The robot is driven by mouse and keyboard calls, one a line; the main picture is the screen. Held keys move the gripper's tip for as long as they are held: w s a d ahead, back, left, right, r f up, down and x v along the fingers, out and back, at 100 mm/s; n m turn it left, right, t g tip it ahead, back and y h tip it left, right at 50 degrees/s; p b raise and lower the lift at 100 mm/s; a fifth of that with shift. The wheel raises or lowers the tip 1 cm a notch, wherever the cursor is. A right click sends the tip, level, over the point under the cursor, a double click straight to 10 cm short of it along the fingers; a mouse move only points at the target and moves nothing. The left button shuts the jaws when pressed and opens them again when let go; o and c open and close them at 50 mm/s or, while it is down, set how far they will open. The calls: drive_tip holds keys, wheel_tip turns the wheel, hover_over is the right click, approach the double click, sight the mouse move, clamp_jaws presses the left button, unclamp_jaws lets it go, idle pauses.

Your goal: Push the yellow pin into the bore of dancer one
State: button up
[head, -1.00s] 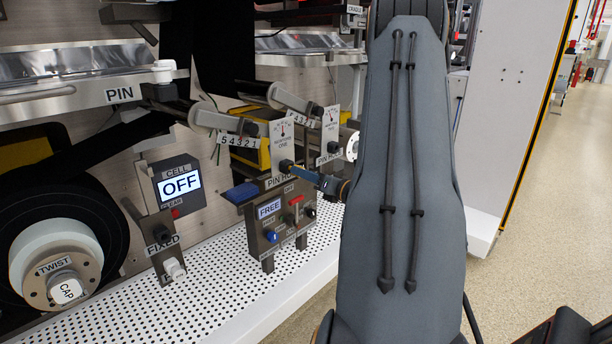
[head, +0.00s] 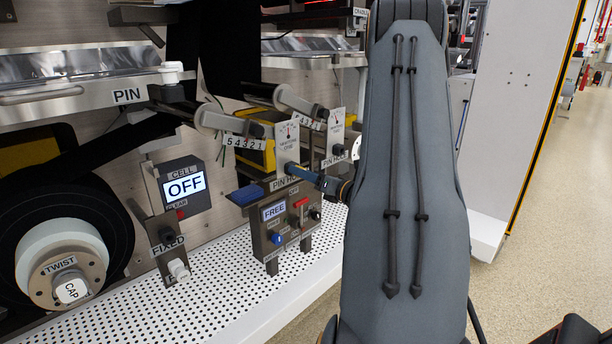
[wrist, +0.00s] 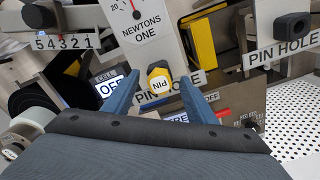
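The yellow pin (wrist: 160,81), with a white end face marked PIN, shows in the wrist view in front of a dark boss on the NEWTONS ONE plate (wrist: 138,32). It overlaps the PIN HOLE label; how deep it sits in the bore cannot be told. My gripper (wrist: 160,92) is open, with its blue fingers either side of the pin and a visible gap on both sides. In the head view my gripper (head: 295,170) points at the lower part of the ONE plate (head: 286,143); the pin cannot be made out there.
A second gauge plate (head: 335,133) with its own PIN HOLE label stands just right. Below is a control box (head: 273,232) with a FREE display and knobs. The CELL box (head: 184,187) reads OFF. A perforated white deck (head: 225,295) runs beneath.

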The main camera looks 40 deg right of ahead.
drive_tip(key=s, duration=0.8)
drive_tip(key=shift+d+p, duration=0.3)
drive_tip(key=shift+w, duration=0.1)
idle(0.5)
